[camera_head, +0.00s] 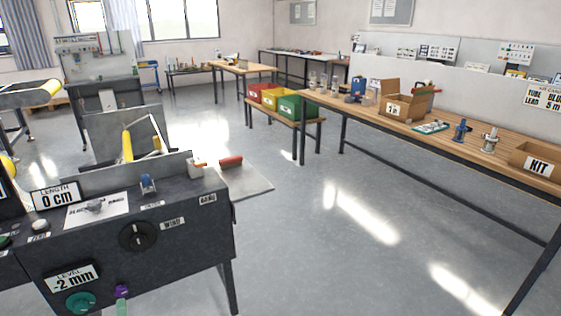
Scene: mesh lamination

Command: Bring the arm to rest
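Neither of my arms nor grippers shows in the head view, so I cannot see what they hold. A dark machine console (180,238) stands at the lower left, with "LENGTH 0 cm" (56,195) and "LEVEL -2 mm" (71,277) displays. It carries a round black dial (138,236), a teal knob (80,302) and a small purple knob (122,291). A red-handled tool (231,162) lies on a flat plate (245,180) at the console's right end.
A long wooden workbench (465,152) runs along the right, with a cardboard box (403,104), a KIT box (537,160) and small tools. A low bench (284,112) with red, yellow and green bins stands behind. The grey floor (310,230) between console and workbench is clear.

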